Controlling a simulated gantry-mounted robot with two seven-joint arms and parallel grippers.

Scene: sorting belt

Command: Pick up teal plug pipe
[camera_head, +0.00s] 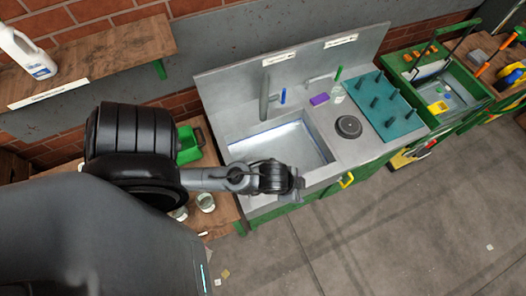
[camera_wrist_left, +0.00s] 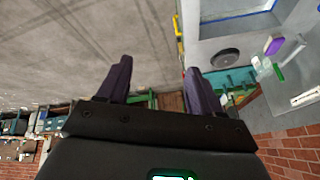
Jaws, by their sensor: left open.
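A teal board (camera_head: 403,124) with several upright teal pegs (camera_head: 376,101) stands on the counter right of the sink. I cannot tell which piece, if any, is the teal plug pipe. Part of the teal board (camera_wrist_left: 240,77) also shows in the left wrist view, beyond the right-hand finger. My left gripper (camera_head: 298,184) is over the sink's front edge, to the left of and apart from the board. In the left wrist view the left gripper (camera_wrist_left: 158,65) has its two dark fingers wide apart, with nothing between them. My right gripper is in neither view.
The sink basin (camera_head: 280,147) lies behind my left gripper. A dark round disc (camera_head: 348,127), a purple block (camera_head: 319,99) and a green brush (camera_head: 338,77) are on the counter. Clear jars (camera_head: 205,202) stand on the wooden bench at left. Open floor (camera_head: 400,225) lies in front.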

